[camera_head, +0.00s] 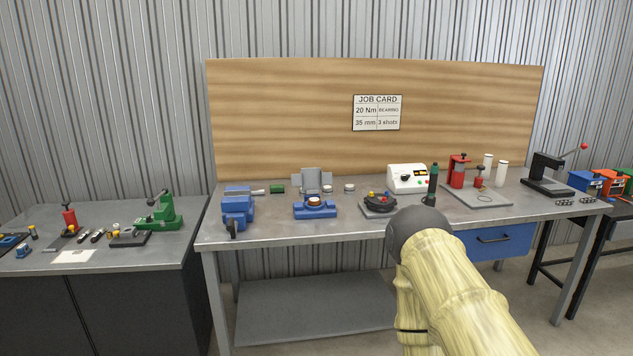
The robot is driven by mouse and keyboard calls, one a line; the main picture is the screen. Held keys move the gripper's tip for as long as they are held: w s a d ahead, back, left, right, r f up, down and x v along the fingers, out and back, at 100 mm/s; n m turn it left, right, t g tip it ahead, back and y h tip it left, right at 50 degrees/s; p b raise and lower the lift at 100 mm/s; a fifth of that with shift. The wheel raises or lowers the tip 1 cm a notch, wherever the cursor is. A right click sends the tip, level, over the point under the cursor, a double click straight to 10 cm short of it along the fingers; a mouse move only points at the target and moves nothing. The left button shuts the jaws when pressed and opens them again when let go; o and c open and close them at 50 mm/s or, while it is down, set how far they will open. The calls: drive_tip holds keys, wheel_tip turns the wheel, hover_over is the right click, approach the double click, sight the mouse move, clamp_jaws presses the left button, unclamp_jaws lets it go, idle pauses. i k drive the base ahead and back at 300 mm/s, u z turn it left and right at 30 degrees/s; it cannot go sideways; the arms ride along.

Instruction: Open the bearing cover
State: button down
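A blue block (315,211) on the main bench holds a round part with an orange and white top (315,201). A grey upright piece (311,181) stands just behind it. This looks like the bearing housing, and the grey piece may be its cover, raised; at this size I cannot be sure. My arm comes in from the bottom right and ends in a dark rounded joint (417,232) in front of the bench edge. My gripper does not show, and the arm hides part of the bench front.
On the workbench (290,236), a blue vise (237,207) stands left of the block. A round black fixture (380,202), a white meter box (407,178) and a red press (457,172) stand right. A blue drawer (495,242) hangs below. A green press (161,211) stands on the left bench.

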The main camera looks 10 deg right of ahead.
sight(311, 181)
drive_tip(key=z, duration=0.95)
drive_tip(key=i, duration=0.95)
